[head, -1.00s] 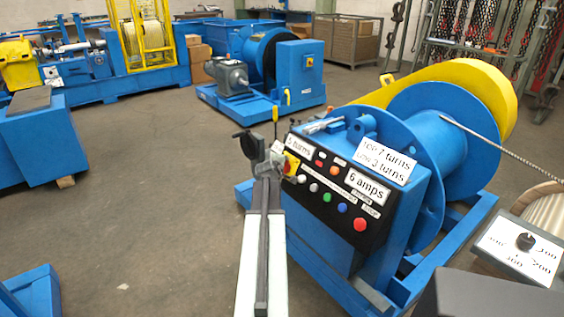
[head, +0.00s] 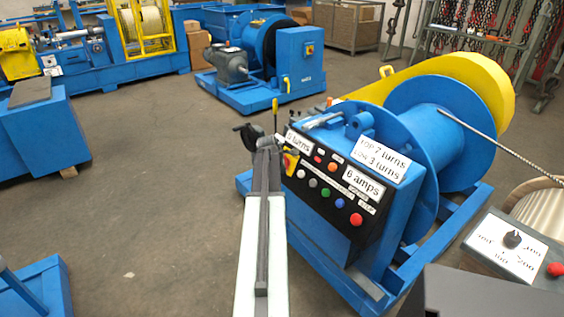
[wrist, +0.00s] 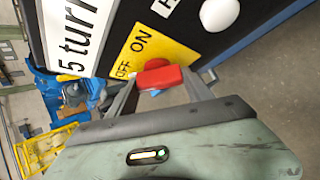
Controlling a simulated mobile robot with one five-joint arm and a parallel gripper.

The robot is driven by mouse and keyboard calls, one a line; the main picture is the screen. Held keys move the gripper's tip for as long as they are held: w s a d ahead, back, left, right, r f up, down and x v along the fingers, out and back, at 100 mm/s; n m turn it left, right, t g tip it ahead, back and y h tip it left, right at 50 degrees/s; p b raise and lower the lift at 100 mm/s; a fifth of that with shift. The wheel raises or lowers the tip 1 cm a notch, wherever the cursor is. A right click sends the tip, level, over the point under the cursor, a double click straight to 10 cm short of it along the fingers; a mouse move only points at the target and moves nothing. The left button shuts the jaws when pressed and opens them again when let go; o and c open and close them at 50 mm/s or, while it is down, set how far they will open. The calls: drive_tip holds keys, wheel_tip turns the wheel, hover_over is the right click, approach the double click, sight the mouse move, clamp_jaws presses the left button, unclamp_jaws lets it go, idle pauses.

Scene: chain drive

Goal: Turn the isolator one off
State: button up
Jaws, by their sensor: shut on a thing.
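The isolator is a red handle (wrist: 160,78) on a yellow plate (wrist: 130,50) printed OFF and ON, at the left end of a black control panel. Its yellow plate also shows in the head view (head: 291,164), partly hidden by my gripper. My gripper (wrist: 160,88) has one finger on each side of the red handle and is shut on it. In the head view my gripper (head: 268,146) is at the panel's upper left edge. I cannot tell for certain which label the handle points to.
The panel has several buttons, including a red one (head: 356,219), right of the isolator. A blue drum winch (head: 435,110) stands behind. A separate dial box (head: 505,250) is at lower right. Floor at left is clear.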

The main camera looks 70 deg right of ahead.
idle(0.3)
drive_tip(key=o, duration=1.4)
drive_tip(key=shift+c, duration=0.2)
drive_tip(key=p+v, duration=0.5)
drive_tip(key=v, duration=0.2)
drive_tip(key=shift+a+r+p, duration=0.25)
drive_tip(key=shift+r+p, duration=0.05)
drive_tip(key=shift+p, duration=0.1)
